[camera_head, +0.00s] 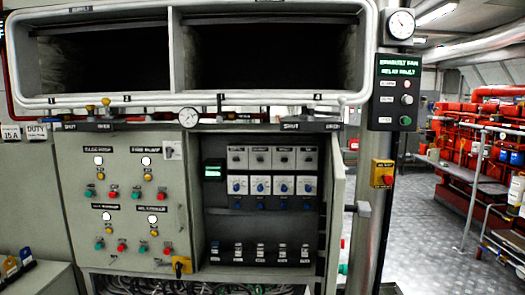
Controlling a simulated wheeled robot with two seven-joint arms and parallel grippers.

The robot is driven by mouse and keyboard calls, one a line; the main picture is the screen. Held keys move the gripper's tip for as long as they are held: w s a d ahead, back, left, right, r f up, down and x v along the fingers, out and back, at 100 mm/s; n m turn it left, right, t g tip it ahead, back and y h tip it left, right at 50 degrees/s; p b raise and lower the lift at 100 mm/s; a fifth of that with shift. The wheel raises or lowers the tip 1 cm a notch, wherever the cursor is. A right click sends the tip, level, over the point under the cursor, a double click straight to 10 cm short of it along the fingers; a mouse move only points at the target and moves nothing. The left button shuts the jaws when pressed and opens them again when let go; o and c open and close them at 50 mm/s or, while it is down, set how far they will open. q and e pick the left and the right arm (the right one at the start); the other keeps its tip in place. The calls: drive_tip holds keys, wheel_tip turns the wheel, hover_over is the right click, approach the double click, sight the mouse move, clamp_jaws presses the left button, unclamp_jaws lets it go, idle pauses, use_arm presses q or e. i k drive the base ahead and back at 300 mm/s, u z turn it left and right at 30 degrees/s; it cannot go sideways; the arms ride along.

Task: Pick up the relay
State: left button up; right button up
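An open grey electrical cabinet (332,215) stands at the centre, its door swung out to the right. Inside, a lower row of several small dark pieces with pale tops, which look like plug-in relays (260,253), sits on the back panel. Above them are white modules with blue knobs (260,185) and a row of grey modules (260,157). The labels are too small to read, so I cannot tell which piece is the task's relay. A display on the right post (397,68) shows green text that seems to read "fan relay fault". Neither gripper is in view.
A closed panel with lamps and buttons (128,205) adjoins the cabinet on the left. A yellow handle (181,266) sticks out between them. A red-and-yellow switch (382,173) is on the post. Cables (200,288) lie below. Open floor (420,225) lies at right, before red machinery.

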sight(215, 251)
drive_tip(key=u, duration=0.35)
drive_tip(key=k, duration=0.45)
drive_tip(key=u, duration=1.1)
drive_tip(key=i, duration=1.4)
drive_tip(key=z, duration=1.1)
drive_tip(key=i, duration=0.25)
drive_tip(key=z, duration=0.9)
drive_tip(key=k, duration=1.25)
drive_tip(key=u, duration=0.35)
drive_tip(key=i, duration=0.75)
drive_tip(key=u, duration=0.55)
